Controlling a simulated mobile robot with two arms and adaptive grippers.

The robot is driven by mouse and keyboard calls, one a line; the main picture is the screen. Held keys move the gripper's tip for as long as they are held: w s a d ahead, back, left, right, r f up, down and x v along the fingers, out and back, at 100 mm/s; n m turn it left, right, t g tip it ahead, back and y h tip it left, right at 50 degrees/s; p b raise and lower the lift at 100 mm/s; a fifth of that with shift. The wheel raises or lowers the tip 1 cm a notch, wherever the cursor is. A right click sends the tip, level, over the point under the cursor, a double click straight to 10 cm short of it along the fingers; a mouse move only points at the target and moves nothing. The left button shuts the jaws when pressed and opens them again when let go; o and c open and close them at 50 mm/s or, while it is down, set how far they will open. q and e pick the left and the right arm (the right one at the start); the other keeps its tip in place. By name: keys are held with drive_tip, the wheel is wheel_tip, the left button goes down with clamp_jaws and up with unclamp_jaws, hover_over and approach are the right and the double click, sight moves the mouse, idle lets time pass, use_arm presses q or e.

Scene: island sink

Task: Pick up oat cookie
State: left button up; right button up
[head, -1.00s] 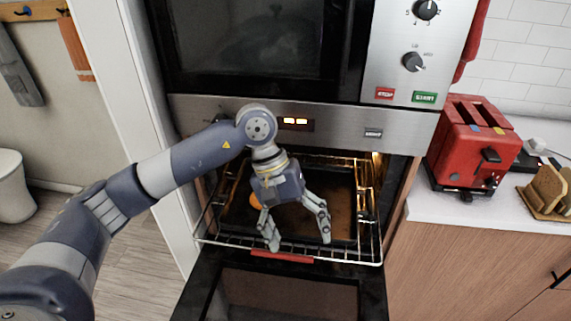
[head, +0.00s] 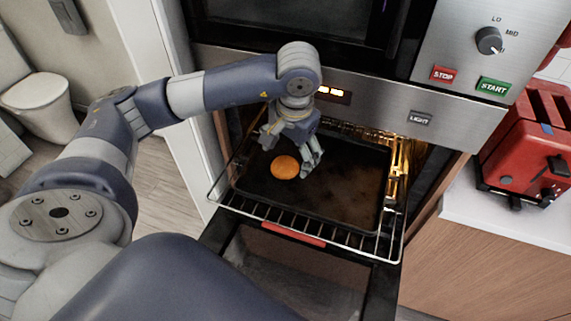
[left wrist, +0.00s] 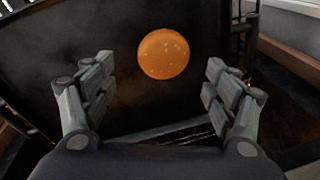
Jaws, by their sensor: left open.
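The oat cookie (head: 285,167) is a round orange-brown disc lying on the dark baking tray (head: 345,205), toward the tray's left side. My left gripper (head: 288,152) is open and empty inside the oven opening, close behind the cookie in the head view. In the left wrist view the cookie (left wrist: 163,54) shows whole, ahead of and between the two spread fingers (left wrist: 158,90), with no finger touching it. My right gripper is not in view.
The tray sits on a pulled-out wire rack (head: 300,230) with a red front strip (head: 293,234), above the open oven door. A red toaster (head: 535,140) stands on the counter at right.

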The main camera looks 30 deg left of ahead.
sight(285, 165)
use_arm(q)
drive_tip(key=f, duration=0.1)
drive_tip(key=a+f+p, duration=0.1)
drive_tip(key=f, duration=0.1)
drive_tip(key=shift+s+a+f, duration=0.1)
drive_tip(key=shift+s+f, duration=0.05)
drive_tip(key=shift+f, duration=0.55)
drive_tip(key=c, duration=1.2)
drive_tip(key=shift+o, duration=0.2)
